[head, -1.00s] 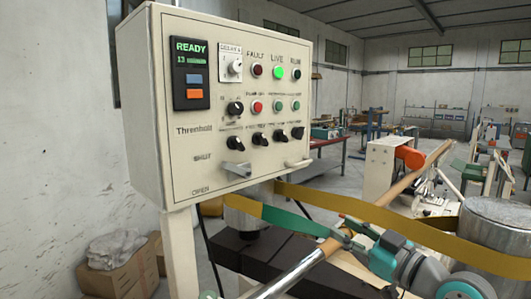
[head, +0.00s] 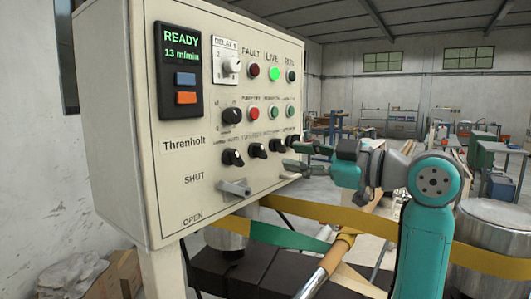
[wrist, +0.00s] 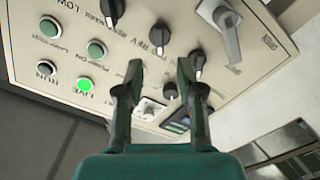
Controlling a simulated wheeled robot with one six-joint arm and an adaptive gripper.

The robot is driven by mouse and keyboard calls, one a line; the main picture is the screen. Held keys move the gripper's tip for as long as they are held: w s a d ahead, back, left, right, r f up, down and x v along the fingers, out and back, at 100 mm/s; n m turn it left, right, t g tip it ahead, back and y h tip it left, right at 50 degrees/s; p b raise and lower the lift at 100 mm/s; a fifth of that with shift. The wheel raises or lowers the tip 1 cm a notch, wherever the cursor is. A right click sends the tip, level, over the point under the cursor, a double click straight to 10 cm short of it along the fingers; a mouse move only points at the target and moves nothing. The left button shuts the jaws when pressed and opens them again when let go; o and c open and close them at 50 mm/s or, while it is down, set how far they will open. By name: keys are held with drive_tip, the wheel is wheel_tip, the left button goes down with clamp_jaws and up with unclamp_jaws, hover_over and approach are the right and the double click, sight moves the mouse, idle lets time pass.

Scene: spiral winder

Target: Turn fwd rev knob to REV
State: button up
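The fwd rev knob (wrist: 160,38) is a black rotary knob with a blurred, upside-down label that looks like "FWD REV" in the wrist view. In the head view it appears to be the second from the left (head: 257,151) in the lower knob row. My gripper (wrist: 160,66) is open, with two dark green fingers apart and nothing between them. In the wrist view the knob shows just beyond the gap between the fingertips. In the head view my gripper (head: 289,156) is at the right end of the panel's lower row. Which mark the knob points at is unclear.
The cream control panel (head: 165,180) has neighbouring black knobs (wrist: 198,65) close by and a projecting grey lever (head: 234,188) below. The green LIVE lamp (head: 274,74) is lit; the display (head: 182,50) reads READY. A yellow band (head: 335,215) runs below my arm.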

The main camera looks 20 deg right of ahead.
sight(264, 152)
drive_tip(key=x, duration=0.7)
drive_tip(key=shift+w+a, duration=0.15)
drive_tip(key=shift+w, duration=0.1)
clamp_jaws()
